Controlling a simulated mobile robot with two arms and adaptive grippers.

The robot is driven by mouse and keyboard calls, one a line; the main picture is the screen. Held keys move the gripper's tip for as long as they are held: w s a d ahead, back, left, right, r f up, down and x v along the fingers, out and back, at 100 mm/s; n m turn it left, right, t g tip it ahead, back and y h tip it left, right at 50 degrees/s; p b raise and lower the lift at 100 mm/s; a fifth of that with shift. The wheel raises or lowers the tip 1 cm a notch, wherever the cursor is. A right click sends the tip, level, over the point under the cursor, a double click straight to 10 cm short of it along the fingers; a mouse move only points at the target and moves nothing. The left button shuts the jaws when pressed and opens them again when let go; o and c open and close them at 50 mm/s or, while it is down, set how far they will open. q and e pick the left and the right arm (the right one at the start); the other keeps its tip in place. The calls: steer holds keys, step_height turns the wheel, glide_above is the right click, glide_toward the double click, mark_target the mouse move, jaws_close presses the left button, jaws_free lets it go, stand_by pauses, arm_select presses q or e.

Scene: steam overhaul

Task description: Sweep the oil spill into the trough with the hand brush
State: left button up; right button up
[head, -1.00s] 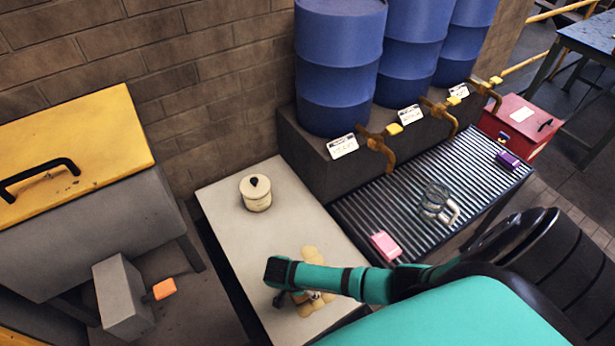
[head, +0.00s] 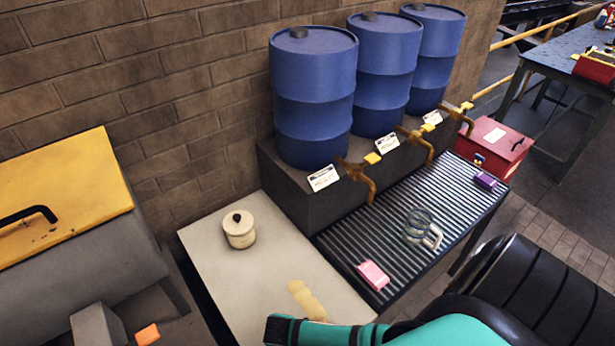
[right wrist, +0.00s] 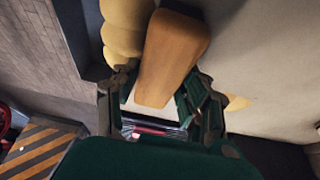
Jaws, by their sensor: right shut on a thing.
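The oil spill is a tan, lobed patch (head: 306,298) on the pale tabletop (head: 225,275) in the head view. In the head view only my right arm shows, at the bottom. I cannot clearly tell which part is the trough. My left gripper is not in view.
A cream lidded pot (head: 239,231) stands on the tabletop. A ribbed rack (head: 350,238) alongside holds a pink box (head: 373,275), glass mugs (head: 424,230) and a purple box (head: 485,180). Blue drums (head: 313,95) with brass taps stand behind. A red box (head: 497,145) is at right.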

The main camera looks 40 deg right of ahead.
steer(key=shift+s+a, duration=0.1)
steer(key=shift+s, duration=1.95)
steer(key=shift+r, duration=0.15)
step_height(320, 180, up, 7)
steer(key=shift+w, duration=0.15)
